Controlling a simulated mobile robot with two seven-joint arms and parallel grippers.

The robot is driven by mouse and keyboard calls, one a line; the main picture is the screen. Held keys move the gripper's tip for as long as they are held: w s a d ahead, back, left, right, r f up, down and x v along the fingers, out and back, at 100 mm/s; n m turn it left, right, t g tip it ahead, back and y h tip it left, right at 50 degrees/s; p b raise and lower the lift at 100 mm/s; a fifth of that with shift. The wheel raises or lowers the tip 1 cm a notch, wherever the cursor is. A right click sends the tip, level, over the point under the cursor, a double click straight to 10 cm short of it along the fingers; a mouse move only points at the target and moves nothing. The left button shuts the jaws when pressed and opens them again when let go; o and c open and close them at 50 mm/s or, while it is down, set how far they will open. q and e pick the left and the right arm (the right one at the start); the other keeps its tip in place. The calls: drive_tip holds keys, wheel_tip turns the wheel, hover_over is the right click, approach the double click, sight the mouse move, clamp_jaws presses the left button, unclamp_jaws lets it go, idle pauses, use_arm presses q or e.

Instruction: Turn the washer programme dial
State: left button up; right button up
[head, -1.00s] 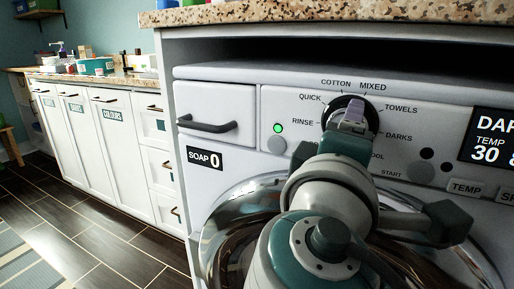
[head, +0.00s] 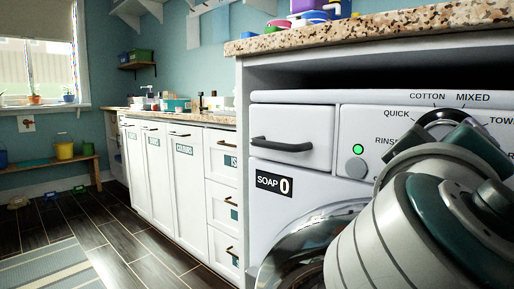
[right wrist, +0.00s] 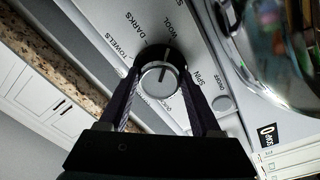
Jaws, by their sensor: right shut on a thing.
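The washer programme dial (right wrist: 160,78) is a round knob with a pale face, a dark collar and a line mark, in the right wrist view. My right gripper (right wrist: 160,86) is shut on it, one finger on each side. The mark points roughly up in that view; I cannot tell which label it meets. In the head view only the dark upper edge of the dial (head: 440,117) shows, behind my right gripper (head: 446,142). The labels COTTON, MIXED and QUICK are readable around it. My left gripper is not in view.
Left of the dial are a lit green light (head: 358,149), a grey button (head: 356,168) and the soap drawer (head: 292,152). The round door (head: 300,240) is below. A granite counter (head: 370,32) overhangs the washer.

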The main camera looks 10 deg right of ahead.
idle(0.3)
drive_tip(key=o, duration=1.4)
